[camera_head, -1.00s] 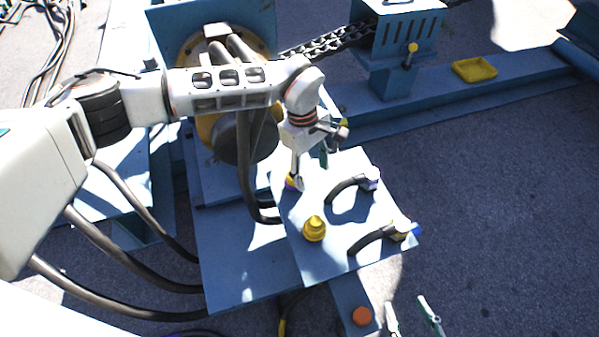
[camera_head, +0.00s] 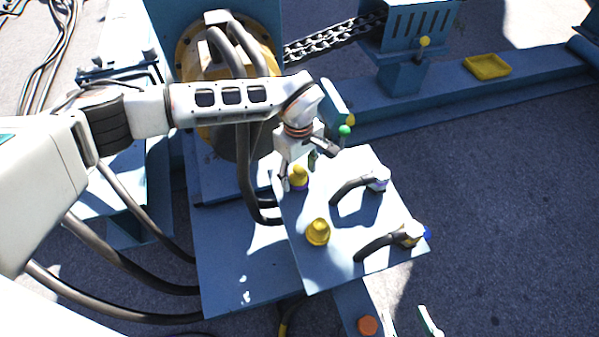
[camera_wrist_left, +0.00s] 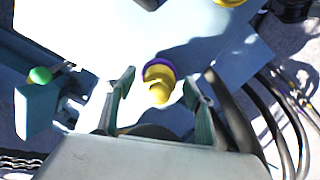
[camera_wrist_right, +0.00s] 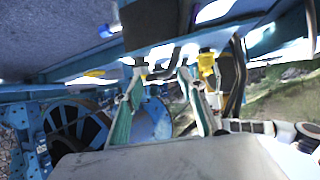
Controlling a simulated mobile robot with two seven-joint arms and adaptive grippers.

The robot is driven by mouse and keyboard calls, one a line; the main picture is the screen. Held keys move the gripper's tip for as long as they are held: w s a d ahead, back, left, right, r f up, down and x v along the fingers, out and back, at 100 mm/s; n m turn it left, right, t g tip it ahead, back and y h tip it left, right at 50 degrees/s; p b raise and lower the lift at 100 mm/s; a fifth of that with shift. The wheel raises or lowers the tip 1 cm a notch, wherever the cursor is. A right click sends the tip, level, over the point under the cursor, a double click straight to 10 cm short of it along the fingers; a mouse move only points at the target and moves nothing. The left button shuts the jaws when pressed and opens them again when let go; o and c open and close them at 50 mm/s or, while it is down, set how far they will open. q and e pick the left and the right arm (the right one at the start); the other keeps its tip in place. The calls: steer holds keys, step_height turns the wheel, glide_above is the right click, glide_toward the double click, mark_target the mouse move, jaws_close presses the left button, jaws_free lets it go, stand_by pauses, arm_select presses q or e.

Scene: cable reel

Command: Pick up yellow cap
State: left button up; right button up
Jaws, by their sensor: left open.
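A yellow cap with a purple ring at its base (camera_head: 299,177) stands at the back left of the blue panel (camera_head: 345,215). My left gripper (camera_head: 298,168) is open around this cap. In the left wrist view, the cap (camera_wrist_left: 159,80) shows between the two spread fingers of my left gripper (camera_wrist_left: 160,84), with a gap on both sides. A second yellow cap (camera_head: 318,232) stands nearer the panel's front, clear of the gripper. My right gripper (camera_wrist_right: 160,75) is open and empty in its wrist view; only a fingertip shows at the bottom of the head view.
Two black cables with plugs (camera_head: 380,180) (camera_head: 410,235) stand on the panel's right side. A green knob (camera_head: 345,131) is close behind the left gripper. An orange button (camera_head: 367,326) is below the panel. A yellow tray (camera_head: 487,66) lies on the beam at back right.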

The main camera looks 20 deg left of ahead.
arm_select(q)
steer(key=shift+r, duration=0.15)
steer(key=c, duration=1.2)
